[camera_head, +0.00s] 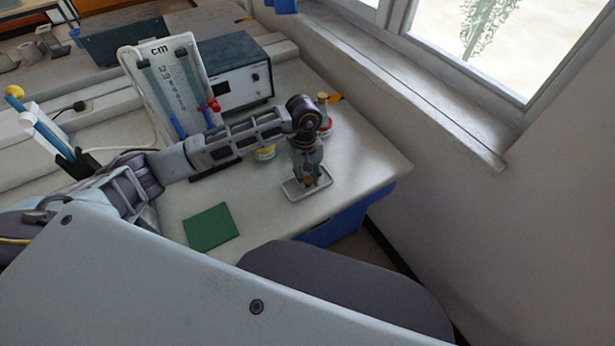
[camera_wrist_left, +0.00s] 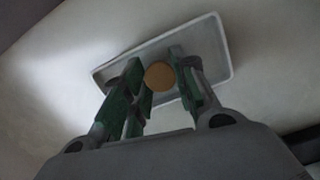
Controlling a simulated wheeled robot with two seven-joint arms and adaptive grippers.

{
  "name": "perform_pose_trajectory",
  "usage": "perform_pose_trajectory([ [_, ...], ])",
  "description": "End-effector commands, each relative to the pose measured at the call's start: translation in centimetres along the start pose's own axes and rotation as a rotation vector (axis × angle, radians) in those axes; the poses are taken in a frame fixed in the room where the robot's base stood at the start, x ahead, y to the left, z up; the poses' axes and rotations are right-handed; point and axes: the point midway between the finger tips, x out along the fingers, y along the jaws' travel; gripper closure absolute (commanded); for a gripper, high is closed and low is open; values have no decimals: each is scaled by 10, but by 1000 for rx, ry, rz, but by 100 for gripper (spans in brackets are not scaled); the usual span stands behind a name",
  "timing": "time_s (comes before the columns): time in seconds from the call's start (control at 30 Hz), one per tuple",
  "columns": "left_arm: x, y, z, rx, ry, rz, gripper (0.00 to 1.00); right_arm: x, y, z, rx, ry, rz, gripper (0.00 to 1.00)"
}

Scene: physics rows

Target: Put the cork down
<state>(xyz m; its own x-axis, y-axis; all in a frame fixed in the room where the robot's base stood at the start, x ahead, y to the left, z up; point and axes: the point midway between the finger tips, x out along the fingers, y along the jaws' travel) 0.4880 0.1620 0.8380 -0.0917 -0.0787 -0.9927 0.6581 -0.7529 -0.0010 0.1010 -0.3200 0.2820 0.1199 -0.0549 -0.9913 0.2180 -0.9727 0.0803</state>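The cork (camera_wrist_left: 159,75) is a round tan-brown piece between the two fingers of my left gripper (camera_wrist_left: 160,80) in the wrist view. The fingers have green pads and appear to touch it on both sides. In the head view my left gripper (camera_head: 308,178) points down over a small pale tray (camera_head: 292,195), with a bit of the brown cork (camera_head: 309,183) at its fingertips. The tray also shows behind the cork in the wrist view (camera_wrist_left: 212,42). I cannot tell whether the cork touches the tray. My right gripper is in neither view.
A green mat (camera_head: 210,227) lies on the white bench left of the tray. A cm-scale board (camera_head: 170,85) and a dark instrument box (camera_head: 235,70) stand behind my arm. Yellow and red-based items (camera_head: 265,153) (camera_head: 325,125) stand near it. The bench's right edge is close.

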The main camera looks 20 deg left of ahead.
Motion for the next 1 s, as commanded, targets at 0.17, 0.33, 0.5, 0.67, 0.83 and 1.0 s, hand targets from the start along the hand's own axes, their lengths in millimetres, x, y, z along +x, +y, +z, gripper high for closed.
perform_pose_trajectory([
  [0.17, 0, 0, 0, 0, 0, 0, 52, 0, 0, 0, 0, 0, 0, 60],
  [0.33, 0, 0, 0, 0, 0, 0, 52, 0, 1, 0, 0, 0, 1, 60],
  [0.5, -1, 0, 0, 0, 0, 0, 52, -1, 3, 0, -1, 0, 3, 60],
  [0.67, -3, 0, 0, 0, -1, 0, 52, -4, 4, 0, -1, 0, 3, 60],
  [0.83, -17, 0, -1, -1, 1, 1, 52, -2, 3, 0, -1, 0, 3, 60],
  [1.0, -39, 0, -1, 1, 3, 2, 52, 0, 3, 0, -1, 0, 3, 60],
])
